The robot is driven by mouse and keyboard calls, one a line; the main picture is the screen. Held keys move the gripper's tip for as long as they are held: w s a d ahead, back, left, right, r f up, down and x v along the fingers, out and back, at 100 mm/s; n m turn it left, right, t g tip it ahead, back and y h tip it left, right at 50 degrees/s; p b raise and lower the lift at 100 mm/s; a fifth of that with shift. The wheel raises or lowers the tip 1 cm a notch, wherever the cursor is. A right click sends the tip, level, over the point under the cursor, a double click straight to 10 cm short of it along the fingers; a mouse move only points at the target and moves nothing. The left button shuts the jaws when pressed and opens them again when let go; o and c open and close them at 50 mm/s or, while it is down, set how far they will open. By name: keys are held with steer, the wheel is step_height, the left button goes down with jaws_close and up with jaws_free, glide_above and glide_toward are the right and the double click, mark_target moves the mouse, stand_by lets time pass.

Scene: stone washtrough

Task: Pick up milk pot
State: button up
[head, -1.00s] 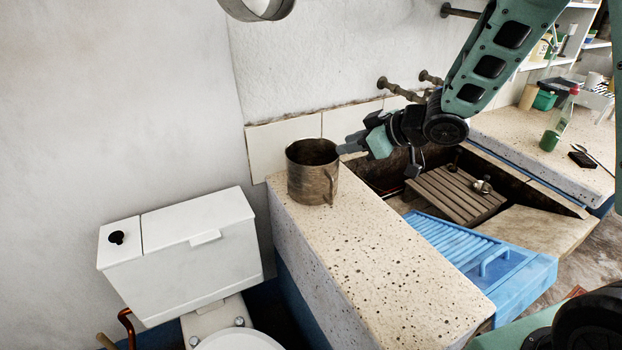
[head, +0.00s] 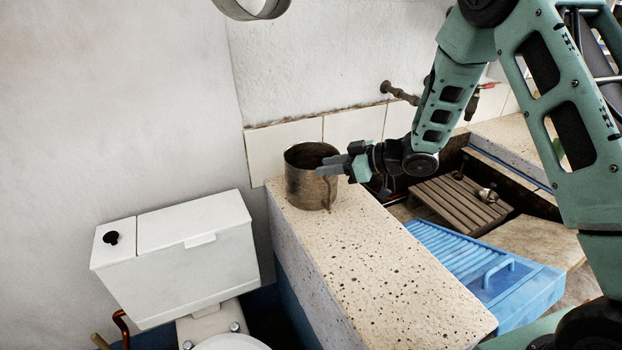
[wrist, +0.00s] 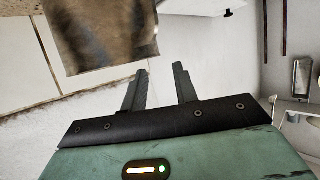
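The milk pot (head: 305,188) is a worn brownish metal pot standing upright on the speckled stone ledge (head: 360,255) by the tiled wall. My gripper (head: 325,168) is at the right side of the pot, near its rim and in front of part of it in the head view. In the wrist view, the pot (wrist: 100,32) fills the upper left, and the two fingers of my gripper (wrist: 163,80) stand apart with nothing between them. I cannot tell whether a finger touches the pot.
A white toilet cistern (head: 180,255) stands left of the ledge. A blue washboard tray (head: 490,270) and a wooden slatted rack (head: 455,200) lie to the right in the trough. Pipes (head: 400,93) stick out of the wall. The ledge's front is clear.

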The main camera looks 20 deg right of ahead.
mark_target(307, 170)
steer(key=shift+p+x, duration=0.75)
steer(key=shift+x, duration=2.6)
steer(key=shift+w+d, duration=0.15)
jaws_close()
steer(key=shift+d+f, duration=0.1)
steer(key=shift+f, duration=0.05)
